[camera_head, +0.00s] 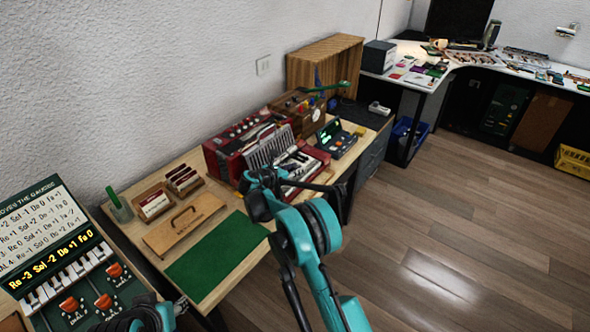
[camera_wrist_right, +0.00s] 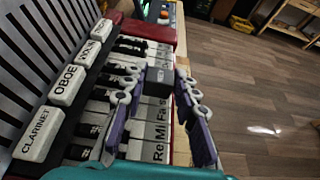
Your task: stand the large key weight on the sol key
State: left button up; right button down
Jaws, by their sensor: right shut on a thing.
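The dark key weight (camera_wrist_right: 160,84) is between the two fingers of my right gripper (camera_wrist_right: 160,108), which is shut on it, over the keyboard's right edge in the right wrist view. White keys (camera_wrist_right: 158,150) are labelled Re, Mi and Fa. Beyond Fa, the start of an S label shows on the sol key (camera_wrist_right: 163,101), partly hidden by the weight. I cannot tell whether the weight touches the key. In the head view my right gripper (camera_head: 262,190) is at the near left of the red instrument (camera_head: 225,150).
White tabs (camera_wrist_right: 67,85) labelled Clarinet and Oboe stand left of the keys. A green mat (camera_head: 217,258), a wooden box lid (camera_head: 184,224) and a card box (camera_head: 153,203) lie on the table's near part. Open floor lies to the right.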

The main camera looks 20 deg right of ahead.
jog(key=shift+f+b, duration=0.6)
jog(key=shift+f, duration=0.15)
dwell(0.8)
jog(key=c, duration=1.1)
grip_release()
jog(key=v, duration=1.2)
jog(key=shift+r, duration=0.1)
jog(key=shift+s+d+r, duration=0.15)
jog(key=shift+d+r, duration=0.05)
jog(key=shift+r, duration=0.1)
jog(key=s+d+r+m+g+y, duration=0.1)
jog(key=s+d+r+m+y, duration=0.1)
jog(key=s+r+m, duration=0.3)
jog(key=s+d+r+m+y, duration=0.1)
jog(key=s+d+m+y, duration=0.15)
jog(key=s, duration=0.55)
jog(key=s+d+r+m+g+y, duration=0.1)
jog(key=s+d+r+m, duration=0.15)
jog(key=s+m, duration=0.3)
jog(key=s+a+f+m+y, duration=0.1)
jog(key=s+f+m+y, duration=0.1)
jog(key=s+m, duration=0.4)
jog(key=s+a+f+m+y, duration=0.2)
jog(key=s+m, duration=0.4)
jog(key=s, duration=0.9)
jog(key=shift+s+a+m+t+y, duration=0.2)
jog(key=shift+a+m+t+y, duration=0.15)
jog(key=shift+y, duration=0.3)
